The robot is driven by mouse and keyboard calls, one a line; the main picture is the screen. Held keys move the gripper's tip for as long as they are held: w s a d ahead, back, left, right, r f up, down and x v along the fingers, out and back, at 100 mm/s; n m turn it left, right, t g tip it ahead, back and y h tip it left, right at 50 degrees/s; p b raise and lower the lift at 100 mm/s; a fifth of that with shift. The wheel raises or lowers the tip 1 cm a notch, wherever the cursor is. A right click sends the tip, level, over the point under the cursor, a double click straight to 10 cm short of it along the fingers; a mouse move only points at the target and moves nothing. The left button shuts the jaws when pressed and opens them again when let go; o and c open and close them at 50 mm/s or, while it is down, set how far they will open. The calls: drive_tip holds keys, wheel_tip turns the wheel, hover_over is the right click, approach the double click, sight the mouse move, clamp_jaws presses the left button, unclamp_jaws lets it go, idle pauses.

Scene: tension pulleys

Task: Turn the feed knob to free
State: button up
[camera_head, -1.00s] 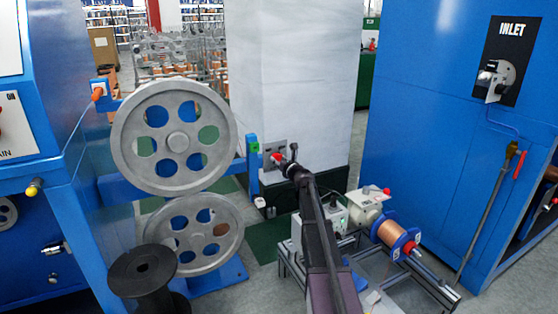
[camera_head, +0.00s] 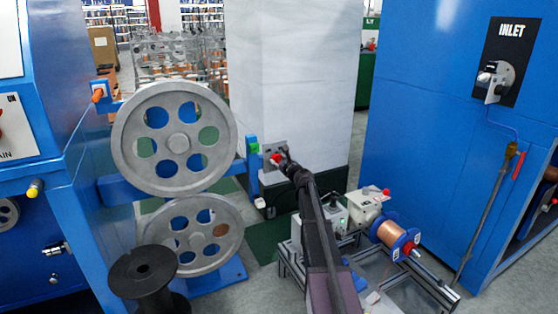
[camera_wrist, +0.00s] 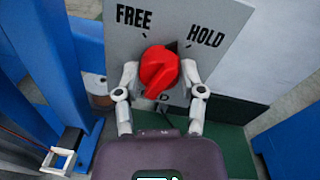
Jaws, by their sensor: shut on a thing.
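The red feed knob (camera_wrist: 158,68) sits on a grey plate (camera_wrist: 205,15) with the words FREE (camera_wrist: 134,15) at upper left and HOLD (camera_wrist: 206,37) at upper right. Part of a further label shows below it. My gripper (camera_wrist: 159,73) has one finger on each side of the knob and is shut on it. The exact pointing of the knob is hard to read. In the head view, the knob (camera_head: 276,159) is a small red spot on the plate at the pale pillar, with my gripper's dark end just right of it.
Two large grey pulleys (camera_head: 173,137) stand to the left of the plate beside a blue frame. A black spool (camera_head: 143,278) is in front of them. A stand with a copper wire spool (camera_head: 394,237) is right of my arm. A blue cabinet (camera_head: 430,120) is farther right.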

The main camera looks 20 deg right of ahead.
drive_tip(key=n, duration=0.5)
drive_tip(key=shift+w, duration=0.1)
drive_tip(key=n, duration=0.5)
drive_tip(key=shift+n+g+h+p, duration=0.3)
drive_tip(key=shift+n+p, duration=0.05)
drive_tip(key=shift+n, duration=0.05)
drive_tip(key=o, duration=1.2)
drive_tip(key=shift+c, duration=0.2)
drive_tip(key=shift+s, duration=0.2)
